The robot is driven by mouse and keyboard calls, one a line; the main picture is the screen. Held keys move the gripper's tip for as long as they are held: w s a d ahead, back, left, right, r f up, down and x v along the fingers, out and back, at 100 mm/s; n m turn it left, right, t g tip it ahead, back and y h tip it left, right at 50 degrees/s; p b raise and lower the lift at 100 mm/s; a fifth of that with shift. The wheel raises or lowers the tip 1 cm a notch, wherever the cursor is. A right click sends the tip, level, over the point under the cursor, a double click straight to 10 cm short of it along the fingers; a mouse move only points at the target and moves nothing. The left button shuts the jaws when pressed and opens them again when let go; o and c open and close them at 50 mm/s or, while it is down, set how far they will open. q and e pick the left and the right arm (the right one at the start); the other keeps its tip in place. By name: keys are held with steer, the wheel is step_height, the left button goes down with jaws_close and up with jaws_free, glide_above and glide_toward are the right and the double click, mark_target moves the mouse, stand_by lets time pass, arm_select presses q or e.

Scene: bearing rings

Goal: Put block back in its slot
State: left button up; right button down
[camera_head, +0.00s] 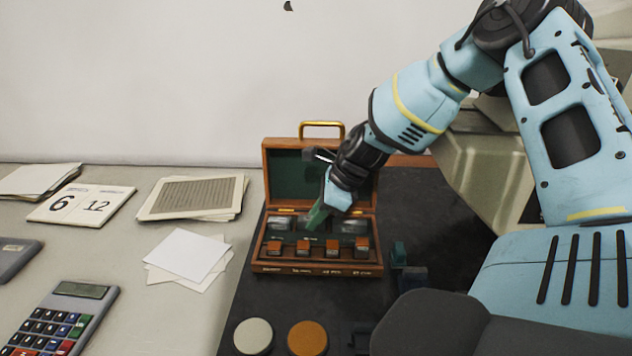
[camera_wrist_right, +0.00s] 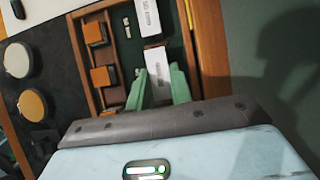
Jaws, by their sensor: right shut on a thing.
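The open wooden case (camera_head: 317,268) stands on the dark mat, its green-lined lid raised at the back. Small copper-coloured blocks sit in a row along its front; they also show at the left in the right wrist view (camera_wrist_right: 100,76). Larger silver blocks lie in the rear part, one (camera_head: 282,222) left of my gripper and one (camera_wrist_right: 147,18) at the top of the wrist view. My right gripper (camera_head: 318,214) reaches down into the case, its green fingers shut on a silver block (camera_wrist_right: 158,62). Whether that block rests fully in a slot is hidden. My left gripper is not in view.
A pale disc (camera_head: 253,336) and an orange disc (camera_head: 307,338) lie in front of the case. Small dark teal parts (camera_head: 399,255) stand to its right. Papers (camera_head: 187,255), a calendar card (camera_head: 82,204) and a calculator (camera_head: 62,318) lie at left.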

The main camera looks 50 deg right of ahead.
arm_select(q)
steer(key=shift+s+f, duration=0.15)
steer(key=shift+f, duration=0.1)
arm_select(e)
steer(key=shift+f, duration=0.3)
stand_by(0.4)
steer(key=c, duration=1.2)
jaws_free()
steer(key=shift+o, duration=0.2)
steer(key=shift+r, duration=0.1)
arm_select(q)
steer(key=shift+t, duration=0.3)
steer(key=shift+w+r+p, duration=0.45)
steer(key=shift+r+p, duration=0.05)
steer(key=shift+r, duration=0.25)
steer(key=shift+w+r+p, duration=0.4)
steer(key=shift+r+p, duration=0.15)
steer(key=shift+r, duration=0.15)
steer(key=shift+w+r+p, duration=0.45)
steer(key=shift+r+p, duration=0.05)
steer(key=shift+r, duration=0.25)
arm_select(e)
steer(key=shift+r, duration=4.15)
